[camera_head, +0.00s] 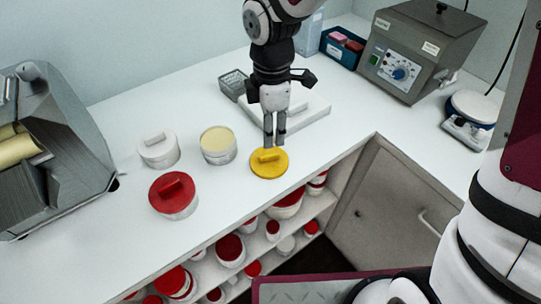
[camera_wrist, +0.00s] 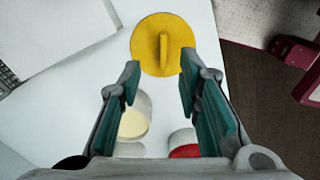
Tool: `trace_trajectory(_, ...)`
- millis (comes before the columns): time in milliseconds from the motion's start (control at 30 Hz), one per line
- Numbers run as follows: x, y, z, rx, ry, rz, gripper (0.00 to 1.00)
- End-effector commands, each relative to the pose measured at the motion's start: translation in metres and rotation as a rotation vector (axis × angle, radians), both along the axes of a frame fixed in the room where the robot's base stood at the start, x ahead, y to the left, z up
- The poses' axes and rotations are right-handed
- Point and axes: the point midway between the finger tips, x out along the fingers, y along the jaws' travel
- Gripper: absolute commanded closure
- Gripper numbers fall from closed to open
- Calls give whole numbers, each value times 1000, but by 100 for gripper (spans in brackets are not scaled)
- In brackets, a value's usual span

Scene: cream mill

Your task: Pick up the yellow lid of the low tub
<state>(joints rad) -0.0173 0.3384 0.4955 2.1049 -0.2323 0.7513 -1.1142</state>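The yellow lid (camera_head: 269,168) is a round disc with a raised bar handle, lying on the white counter near its front edge. In the wrist view the lid (camera_wrist: 146,46) is beyond my fingertips, its handle lined up with the gap between them. My gripper (camera_head: 274,144) points down just above the lid. In the wrist view my gripper (camera_wrist: 159,78) is open, with nothing between the fingers. An open tub (camera_head: 219,157) with pale cream inside stands to the left of the lid; it also shows in the wrist view (camera_wrist: 134,121).
A white-lidded tub (camera_head: 158,153) and a red-lidded tub (camera_head: 174,202) stand farther left. A white slab (camera_head: 305,117) and a grey wire basket (camera_head: 232,83) lie behind my gripper. Shelves with red-lidded tubs (camera_head: 230,249) are below the counter edge. A grey machine (camera_head: 415,50) stands back right.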

Motion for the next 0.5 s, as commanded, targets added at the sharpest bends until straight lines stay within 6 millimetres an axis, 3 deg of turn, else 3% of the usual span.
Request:
trace_trajectory(100,0,0,-17,-1,1,-1,68)
trace_trajectory(367,-2,1,-34,-1,2,0,68)
trace_trajectory(500,-6,4,-55,-2,3,1,68)
